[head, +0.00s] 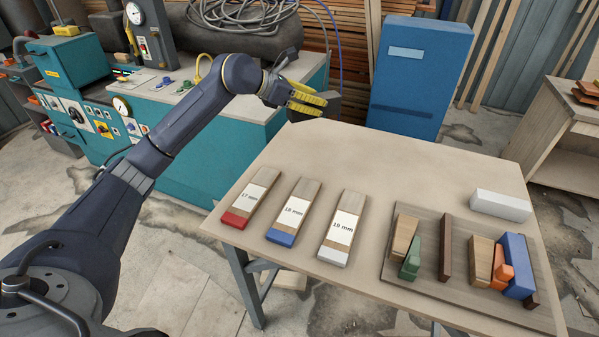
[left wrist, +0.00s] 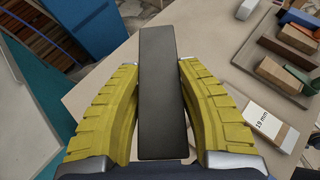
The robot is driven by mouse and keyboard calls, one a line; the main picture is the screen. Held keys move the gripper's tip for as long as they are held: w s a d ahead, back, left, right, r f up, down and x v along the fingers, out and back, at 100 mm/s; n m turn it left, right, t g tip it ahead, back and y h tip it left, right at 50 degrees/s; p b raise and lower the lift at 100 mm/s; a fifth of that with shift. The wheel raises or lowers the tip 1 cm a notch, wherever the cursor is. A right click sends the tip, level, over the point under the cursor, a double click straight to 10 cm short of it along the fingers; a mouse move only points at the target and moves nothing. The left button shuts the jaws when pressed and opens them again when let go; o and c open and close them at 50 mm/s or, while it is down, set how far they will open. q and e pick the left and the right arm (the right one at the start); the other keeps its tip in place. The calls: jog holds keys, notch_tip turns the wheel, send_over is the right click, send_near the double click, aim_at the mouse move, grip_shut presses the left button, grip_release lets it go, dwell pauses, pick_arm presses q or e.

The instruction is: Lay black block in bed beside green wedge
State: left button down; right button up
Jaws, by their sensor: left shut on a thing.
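My left gripper (head: 308,100) has yellow ridged fingers and is shut on the black block (head: 327,104), above the table's far left corner. In the left wrist view the black block (left wrist: 158,90) lies lengthwise between the two fingers. The bed (head: 428,245) is a flat wooden board at the table's right. The green wedge (head: 410,262) sits on it near the left edge, against a tan wooden block (head: 404,232). A dark brown strip (head: 446,247) stands to the right, with a bare gap between it and the wedge. My right gripper is not in view.
The bed also carries another tan block (head: 480,262), an orange stepped piece (head: 502,270) and a blue block (head: 518,266). A whitish block (head: 500,205) lies behind it. Three labelled wooden bars, including the 19 mm one (head: 342,228), lie left of the bed. The table's far part is clear.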

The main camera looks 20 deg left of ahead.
pick_arm(q)
jog(key=shift+s+a+f, duration=0.1)
jog(key=shift+a+f, duration=0.1)
jog(key=shift+f, duration=4.95)
jog(key=shift+s+a+f, duration=0.1)
jog(key=shift+a+f, duration=0.05)
jog(key=shift+f, duration=4.95)
jog(key=shift+f, duration=0.2)
jog(key=c, duration=0.9)
grip_release()
jog(key=shift+c, duration=0.2)
jog(key=shift+r, duration=0.2)
jog(key=v, duration=1)
jog(key=shift+s+a, duration=0.2)
jog(key=shift+a, duration=0.05)
jog(key=shift+o, duration=0.9)
jog(key=shift+s+a+r, duration=0.35)
jog(key=shift+s+r, duration=0.05)
